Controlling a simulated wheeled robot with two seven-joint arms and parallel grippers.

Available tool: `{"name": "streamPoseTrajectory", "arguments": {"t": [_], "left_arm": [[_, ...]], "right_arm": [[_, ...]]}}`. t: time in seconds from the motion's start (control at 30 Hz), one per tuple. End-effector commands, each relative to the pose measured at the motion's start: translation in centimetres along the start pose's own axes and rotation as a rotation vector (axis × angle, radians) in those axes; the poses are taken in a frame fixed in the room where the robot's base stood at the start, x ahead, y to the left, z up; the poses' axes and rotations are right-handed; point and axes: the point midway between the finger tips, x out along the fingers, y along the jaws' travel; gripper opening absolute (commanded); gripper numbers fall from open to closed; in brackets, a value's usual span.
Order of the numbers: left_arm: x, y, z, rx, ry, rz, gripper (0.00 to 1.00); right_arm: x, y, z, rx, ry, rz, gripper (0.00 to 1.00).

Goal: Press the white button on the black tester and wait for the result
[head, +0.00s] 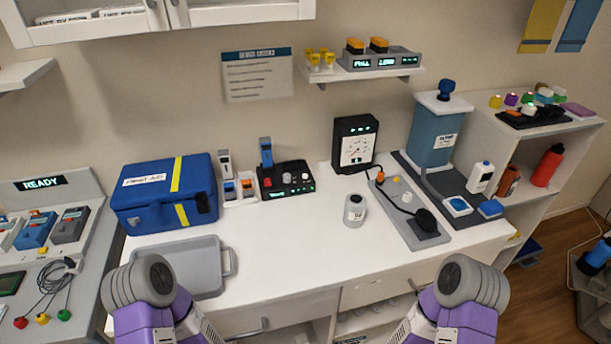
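A low black device (286,179) stands at the back of the white counter, with a red knob, a pale grey-white knob and a small green-lit display on its front. A blue-topped piece stands upright at its back left. A taller black box with a white dial (355,146) stands to its right against the wall, with a small lit strip above the dial. I cannot tell for certain which of the two is the tester; the pale knob shows only on the low device. Only purple and grey parts of my arms show at the bottom edge; neither gripper is in view.
A blue first-aid case (150,207) and a grey tray (170,255) are at left. A grey board (395,205) with a black cable and a blue dispenser (432,135) are at right. The front middle counter is clear.

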Motion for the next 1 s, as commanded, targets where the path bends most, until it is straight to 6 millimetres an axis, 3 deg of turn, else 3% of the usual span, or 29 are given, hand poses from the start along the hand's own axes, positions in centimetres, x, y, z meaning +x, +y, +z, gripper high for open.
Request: {"name": "streamPoseTrajectory", "arguments": {"t": [0.03, 0.13, 1.0], "left_arm": [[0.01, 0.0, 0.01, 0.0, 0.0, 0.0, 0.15], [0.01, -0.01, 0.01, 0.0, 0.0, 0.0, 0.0], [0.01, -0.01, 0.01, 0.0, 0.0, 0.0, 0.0]], "right_arm": [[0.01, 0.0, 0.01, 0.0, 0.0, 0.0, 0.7], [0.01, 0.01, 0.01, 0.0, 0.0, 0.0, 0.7], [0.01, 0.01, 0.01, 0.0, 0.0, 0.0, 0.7]]}}
